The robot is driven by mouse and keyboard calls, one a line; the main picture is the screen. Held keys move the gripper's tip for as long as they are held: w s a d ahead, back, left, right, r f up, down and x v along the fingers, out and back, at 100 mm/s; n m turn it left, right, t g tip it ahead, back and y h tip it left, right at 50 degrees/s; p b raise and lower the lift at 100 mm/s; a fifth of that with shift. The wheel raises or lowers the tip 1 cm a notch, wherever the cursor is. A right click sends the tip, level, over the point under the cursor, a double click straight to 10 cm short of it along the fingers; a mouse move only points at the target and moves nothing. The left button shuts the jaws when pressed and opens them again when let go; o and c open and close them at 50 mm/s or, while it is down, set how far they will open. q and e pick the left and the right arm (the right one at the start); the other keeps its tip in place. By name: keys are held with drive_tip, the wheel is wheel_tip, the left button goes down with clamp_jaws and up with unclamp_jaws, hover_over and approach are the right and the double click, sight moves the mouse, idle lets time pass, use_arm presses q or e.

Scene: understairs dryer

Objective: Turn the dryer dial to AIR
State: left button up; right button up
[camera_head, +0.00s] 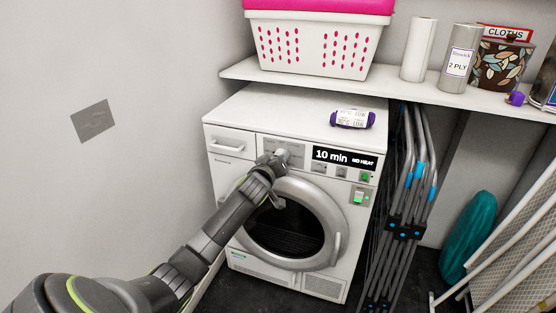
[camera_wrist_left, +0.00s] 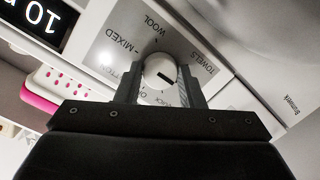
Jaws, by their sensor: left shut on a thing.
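The white dryer (camera_head: 232,178) stands under the shelf with its round door shut. Its display (camera_head: 345,158) reads "10 min NO HEAT". My left gripper (camera_head: 278,160) reaches the control panel left of the display and covers much of the dial there. In the left wrist view the pale round dial (camera_wrist_left: 159,70) sits between the fingers of my left gripper (camera_wrist_left: 160,85), which are shut on it. A short dark mark shows on the dial. TOWELS, WOOL and MIXED are legible around it; other labels are partly hidden, and I cannot read AIR. My right gripper is out of view.
A purple-wrapped pack (camera_head: 352,118) lies on the dryer top. The shelf (camera_head: 395,88) above holds a white basket (camera_head: 312,45), rolls and a patterned box (camera_head: 500,65). Folded metal racks (camera_head: 408,190) stand close on the dryer's right. A teal bag (camera_head: 468,235) is farther right.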

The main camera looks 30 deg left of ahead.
use_arm(q)
drive_tip(key=o, duration=1)
drive_tip(key=shift+s, duration=0.15)
drive_tip(key=p+v, duration=0.2)
drive_tip(key=v, duration=1.5)
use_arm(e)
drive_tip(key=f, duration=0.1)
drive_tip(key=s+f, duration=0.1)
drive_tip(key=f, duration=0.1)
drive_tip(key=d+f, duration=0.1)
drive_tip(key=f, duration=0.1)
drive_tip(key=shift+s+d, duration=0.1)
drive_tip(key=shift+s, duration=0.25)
